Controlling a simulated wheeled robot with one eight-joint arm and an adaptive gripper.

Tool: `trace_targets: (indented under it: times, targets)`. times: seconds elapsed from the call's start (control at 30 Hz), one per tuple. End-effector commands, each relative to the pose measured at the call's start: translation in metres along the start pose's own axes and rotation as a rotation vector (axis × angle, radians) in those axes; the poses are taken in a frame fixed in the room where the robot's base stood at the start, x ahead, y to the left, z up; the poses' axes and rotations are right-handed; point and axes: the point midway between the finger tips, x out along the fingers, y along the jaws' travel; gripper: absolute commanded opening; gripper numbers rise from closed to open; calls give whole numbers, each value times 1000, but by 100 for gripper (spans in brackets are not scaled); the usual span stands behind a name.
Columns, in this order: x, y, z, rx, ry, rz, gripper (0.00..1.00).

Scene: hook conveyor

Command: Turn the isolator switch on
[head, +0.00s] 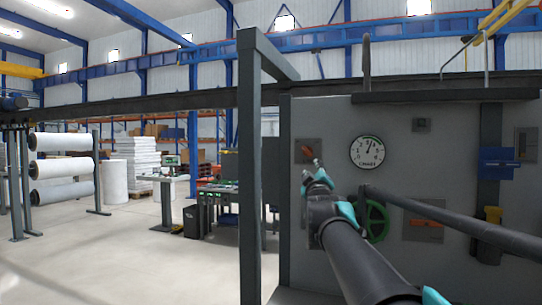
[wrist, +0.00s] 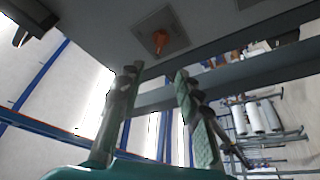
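The isolator switch (head: 307,151) is an orange-red handle on a square grey plate, on the left part of the grey wall panel in the head view. It also shows in the wrist view (wrist: 159,40), at the top centre, ahead of the fingertips. My gripper (head: 313,172) is just below and right of the switch in the head view. In the wrist view its two fingers (wrist: 156,75) are spread apart with nothing between them. The fingers appear apart from the switch. My arm hides part of the panel below the switch.
A round dial gauge (head: 367,152) is right of the switch. A green handwheel (head: 374,221) sits behind my arm. A grey post (head: 249,165) stands left of the panel. A blue box (head: 497,163) and a yellow-black device (head: 488,236) are farther right. Open floor lies left.

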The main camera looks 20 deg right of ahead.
Motion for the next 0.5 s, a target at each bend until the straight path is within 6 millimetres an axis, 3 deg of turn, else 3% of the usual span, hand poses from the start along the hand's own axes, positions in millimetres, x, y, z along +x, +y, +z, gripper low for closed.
trace_targets:
  times: [0.17, 0.5]
  targets:
    - [16, 1, -1, 0, 1, 1, 34]
    - [69, 0, 0, 0, 0, 0, 34]
